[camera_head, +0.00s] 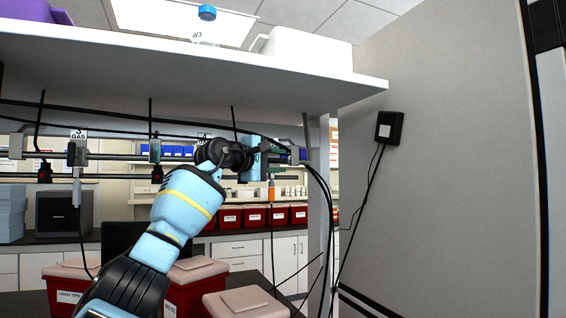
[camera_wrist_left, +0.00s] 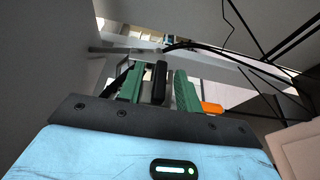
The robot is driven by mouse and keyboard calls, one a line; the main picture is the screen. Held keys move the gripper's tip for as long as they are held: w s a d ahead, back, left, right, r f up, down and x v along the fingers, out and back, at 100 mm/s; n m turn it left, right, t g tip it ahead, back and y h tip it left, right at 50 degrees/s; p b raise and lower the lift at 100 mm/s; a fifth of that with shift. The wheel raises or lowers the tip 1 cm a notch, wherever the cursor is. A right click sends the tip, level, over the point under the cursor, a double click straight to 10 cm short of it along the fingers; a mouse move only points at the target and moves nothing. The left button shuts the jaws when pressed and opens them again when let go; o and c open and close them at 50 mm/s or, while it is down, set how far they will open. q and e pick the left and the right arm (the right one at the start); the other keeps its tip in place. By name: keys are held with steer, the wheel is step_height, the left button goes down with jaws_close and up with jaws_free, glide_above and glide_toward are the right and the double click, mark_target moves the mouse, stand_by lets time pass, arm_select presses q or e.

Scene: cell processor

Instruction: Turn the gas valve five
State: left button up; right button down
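My left gripper (camera_head: 276,158) reaches up to the pipes under the shelf, at the right end of the row of valves. In the left wrist view its two green fingers (camera_wrist_left: 160,90) stand apart on either side of an upright black part (camera_wrist_left: 160,82), with narrow gaps beside it. This black part looks like a valve handle. No label five is readable, so I cannot tell the valve's number. An orange fitting (camera_head: 271,191) hangs just below the gripper; an orange piece also shows right of the fingers in the wrist view (camera_wrist_left: 212,108). My right gripper is out of view.
The white shelf (camera_head: 190,75) is above. Black cables hang on the right beside the grey wall (camera_head: 440,150). Red lidded bins (camera_head: 195,285) stand below.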

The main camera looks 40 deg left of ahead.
arm_select(q)
steer(key=shift+w+d, duration=0.1)
steer(key=shift+w, duration=1.15)
steer(key=shift+c, duration=0.3)
jaws_close()
